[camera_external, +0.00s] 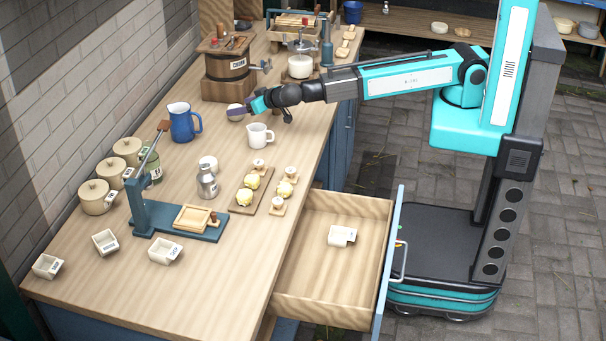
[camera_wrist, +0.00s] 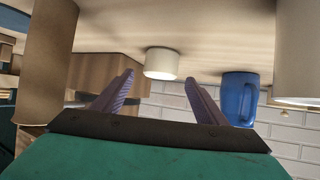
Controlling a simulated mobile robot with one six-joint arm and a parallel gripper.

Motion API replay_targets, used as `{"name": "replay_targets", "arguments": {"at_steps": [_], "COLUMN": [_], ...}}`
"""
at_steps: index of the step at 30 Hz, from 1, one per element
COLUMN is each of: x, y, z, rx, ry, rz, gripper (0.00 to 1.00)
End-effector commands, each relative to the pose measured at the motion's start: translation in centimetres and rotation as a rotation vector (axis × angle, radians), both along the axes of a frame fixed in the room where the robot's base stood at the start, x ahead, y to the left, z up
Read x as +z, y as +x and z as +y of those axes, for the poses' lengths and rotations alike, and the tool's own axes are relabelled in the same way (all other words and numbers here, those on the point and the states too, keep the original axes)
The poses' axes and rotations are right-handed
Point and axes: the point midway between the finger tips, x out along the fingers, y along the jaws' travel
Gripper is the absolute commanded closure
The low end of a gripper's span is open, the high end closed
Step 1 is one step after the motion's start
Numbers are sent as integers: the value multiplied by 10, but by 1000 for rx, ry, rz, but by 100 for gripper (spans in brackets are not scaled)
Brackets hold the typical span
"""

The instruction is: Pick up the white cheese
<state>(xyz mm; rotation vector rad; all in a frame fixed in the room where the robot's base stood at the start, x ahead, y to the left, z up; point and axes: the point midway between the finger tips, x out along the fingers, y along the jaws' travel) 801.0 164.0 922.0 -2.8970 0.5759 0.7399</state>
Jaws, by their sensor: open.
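The white cheese, a short pale cylinder (camera_wrist: 161,63), stands on the worktop straight ahead of my gripper (camera_wrist: 160,77) in the wrist view, which shows the scene upside down. It appears between the two fingertips but beyond them, and I see no contact. In the external view a pale rounded piece of it (camera_external: 236,117) shows beside my gripper (camera_external: 240,109), which partly hides it. My gripper is open and empty, low over the worktop, reaching in from the right.
A blue jug (camera_external: 183,122) stands left of the gripper and a white jug (camera_external: 258,135) stands close in front. The wooden churn (camera_external: 228,65) is behind. An open drawer (camera_external: 318,308) juts out from the counter, holding a white item (camera_external: 342,236).

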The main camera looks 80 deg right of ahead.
Motion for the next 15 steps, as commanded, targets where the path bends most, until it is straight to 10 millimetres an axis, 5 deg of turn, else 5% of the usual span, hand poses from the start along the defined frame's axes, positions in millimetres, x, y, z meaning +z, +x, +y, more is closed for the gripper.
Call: {"name": "replay_targets", "arguments": {"at_steps": [15], "x": [-10], "y": [17], "z": [-7], "rx": [0], "ry": [0], "rz": [0], "gripper": [34]}}
